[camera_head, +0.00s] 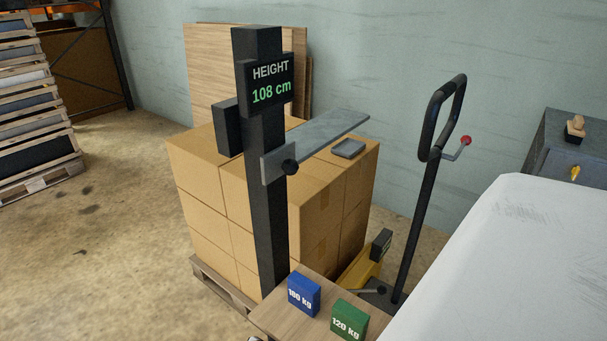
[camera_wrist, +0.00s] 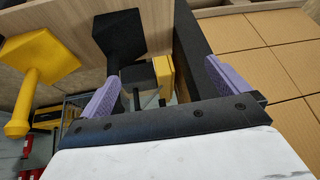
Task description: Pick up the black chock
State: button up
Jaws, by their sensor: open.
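The black chock (camera_wrist: 120,34) is in the upper left of the wrist view, a dark block with a stem pointing down, against a wooden surface. A yellow block of similar shape (camera_wrist: 44,58) is to its left. My gripper (camera_wrist: 162,72) has two purple fingers spread wide and nothing between them. The black chock appears beyond the left fingertip, apart from it. I cannot make out the black chock or my gripper in the head view.
A black height column (camera_head: 265,200) stands before stacked cartons (camera_head: 325,215); it appears close to the right finger in the wrist view (camera_wrist: 190,50). A small wooden table (camera_head: 275,318) bears blue (camera_head: 304,294) and green (camera_head: 348,320) weight blocks. A pallet jack (camera_head: 428,215) stands behind.

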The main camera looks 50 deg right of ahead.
jog(key=shift+m+g+y, duration=0.5)
jog(key=shift+m+g, duration=0.2)
jog(key=shift+g, duration=0.1)
jog(key=s+d+f, duration=0.1)
jog(key=f, duration=0.2)
jog(key=s+d+f, duration=0.1)
jog(key=s+f, duration=0.1)
jog(key=f, duration=0.1)
jog(key=s+d+f, duration=0.1)
jog(key=f, duration=0.3)
jog(key=shift+s+d, duration=0.3)
jog(key=shift+s, duration=0.05)
jog(key=shift+s+p+x, duration=0.1)
jog(key=shift+p+x, duration=0.2)
jog(key=shift+x, duration=1.15)
jog(key=shift+s+p+x, duration=0.15)
jog(key=shift+p+x, duration=0.15)
jog(key=shift+x, duration=1.1)
jog(key=shift+a, duration=0.1)
jog(key=c, duration=1.1)
jog(key=shift+c, duration=0.9)
jog(key=shift+r, duration=0.1)
